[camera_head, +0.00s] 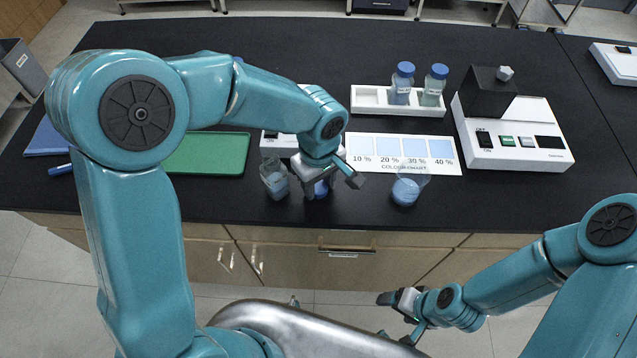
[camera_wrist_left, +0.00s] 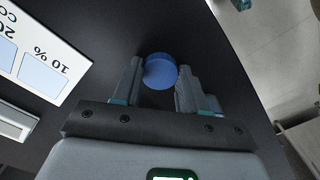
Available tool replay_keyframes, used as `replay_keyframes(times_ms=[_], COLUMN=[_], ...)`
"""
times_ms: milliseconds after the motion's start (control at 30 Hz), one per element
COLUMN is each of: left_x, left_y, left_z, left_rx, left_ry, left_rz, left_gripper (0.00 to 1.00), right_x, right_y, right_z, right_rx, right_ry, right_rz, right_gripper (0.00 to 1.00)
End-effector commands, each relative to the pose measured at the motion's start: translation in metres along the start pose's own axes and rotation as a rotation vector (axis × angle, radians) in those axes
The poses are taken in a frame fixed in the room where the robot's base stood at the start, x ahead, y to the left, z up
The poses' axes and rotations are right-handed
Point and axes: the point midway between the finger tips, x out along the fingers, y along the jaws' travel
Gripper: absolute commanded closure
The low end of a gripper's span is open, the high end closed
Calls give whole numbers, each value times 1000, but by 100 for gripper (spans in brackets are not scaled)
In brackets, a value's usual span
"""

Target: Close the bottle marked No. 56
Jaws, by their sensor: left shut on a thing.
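My left gripper (camera_head: 330,186) is low over the front of the black bench, shut on a blue cap (camera_head: 320,188). The left wrist view shows the ridged cap (camera_wrist_left: 160,71) between the two fingertips (camera_wrist_left: 158,80); I cannot tell what is beneath it. An open clear vessel with blue liquid (camera_head: 275,182) stands just left of this gripper. Another open vessel with pale blue liquid (camera_head: 405,190) stands to its right. Two blue-capped bottles (camera_head: 402,84) (camera_head: 433,87) stand in a white rack (camera_head: 370,101).
A white colour chart (camera_head: 400,165) lies behind the right-hand vessel. A white instrument (camera_head: 515,150) with a black block stands at right. A green tray (camera_head: 205,154) lies at left, partly behind my left arm. The bench's front edge is close to the vessels.

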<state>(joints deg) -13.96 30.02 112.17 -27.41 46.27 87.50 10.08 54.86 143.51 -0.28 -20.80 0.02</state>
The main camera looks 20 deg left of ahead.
Motion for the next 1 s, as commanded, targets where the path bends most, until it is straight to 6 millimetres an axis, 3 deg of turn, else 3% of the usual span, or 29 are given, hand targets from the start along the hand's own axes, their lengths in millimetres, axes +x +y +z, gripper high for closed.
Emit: replay_keyframes(times_ms=[267, 367, 700, 1000], left_x=[-26, -48, -148, -194], left_y=[1, 1, 1, 0], left_z=[0, 0, 0, 0], left_rx=[0, -1, 0, 0], left_ry=[2, 3, 2, 0], left_rz=[5, 7, 7, 1], left_gripper=[86, 86, 86, 86], right_x=[1, 2, 1, -2], right_y=[0, 1, 0, 0], right_z=[0, 0, 0, 0], right_rx=[0, 0, 0, 0], right_ry=[0, 0, 0, 0], right_rz=[0, 0, 0, 0], right_gripper=[22, 22, 22, 22])
